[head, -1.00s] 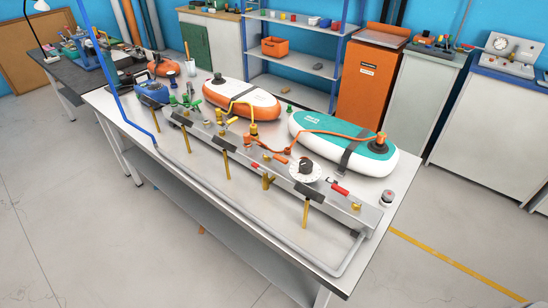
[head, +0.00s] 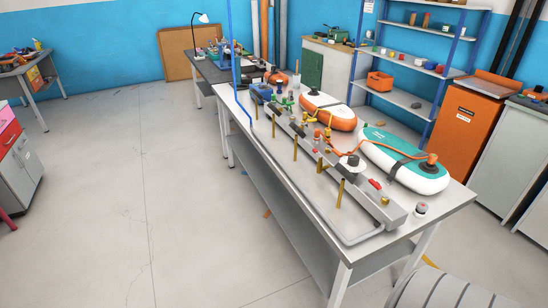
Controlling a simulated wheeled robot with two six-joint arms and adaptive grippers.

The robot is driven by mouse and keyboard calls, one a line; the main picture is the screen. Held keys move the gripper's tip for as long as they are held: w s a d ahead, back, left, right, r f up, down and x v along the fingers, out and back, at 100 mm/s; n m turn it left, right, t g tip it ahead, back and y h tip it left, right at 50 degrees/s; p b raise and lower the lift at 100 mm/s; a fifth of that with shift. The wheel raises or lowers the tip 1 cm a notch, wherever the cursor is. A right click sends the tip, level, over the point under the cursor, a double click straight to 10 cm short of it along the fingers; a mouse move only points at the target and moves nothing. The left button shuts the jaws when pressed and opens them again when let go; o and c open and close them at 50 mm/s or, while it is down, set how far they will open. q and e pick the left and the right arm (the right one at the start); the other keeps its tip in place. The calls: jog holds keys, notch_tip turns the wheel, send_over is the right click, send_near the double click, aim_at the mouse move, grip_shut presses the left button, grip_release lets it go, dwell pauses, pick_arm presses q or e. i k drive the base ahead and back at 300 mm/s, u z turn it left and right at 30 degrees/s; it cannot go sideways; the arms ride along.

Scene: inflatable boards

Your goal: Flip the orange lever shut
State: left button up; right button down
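A long grey manifold (head: 392,213) with several valves runs along the front of the steel bench (head: 338,240). Small orange parts (head: 317,134) sit near its middle, beside the end of an orange hose; they are too small to tell which is the lever or how it is turned. The hose leads to a teal and white inflatable board (head: 405,160). A red handle (head: 374,184) lies at the near end of the manifold, by a white round dial (head: 350,161). Neither gripper is in view.
An orange and white board (head: 328,112) lies farther along the bench. A blue pipe (head: 233,70) rises at its left side. Shelves (head: 400,60) and an orange cabinet (head: 470,130) stand behind. The floor (head: 130,180) left of the bench is clear.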

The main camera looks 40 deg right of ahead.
aim_at(335, 152)
jog(key=u, duration=0.15)
jog(key=k, duration=0.2)
jog(key=u, duration=0.25)
jog(key=i, duration=1.35)
jog(key=z, duration=0.65)
jog(key=i, duration=0.9)
jog(key=z, duration=1.55)
jog(key=i, duration=0.55)
jog(key=z, duration=0.5)
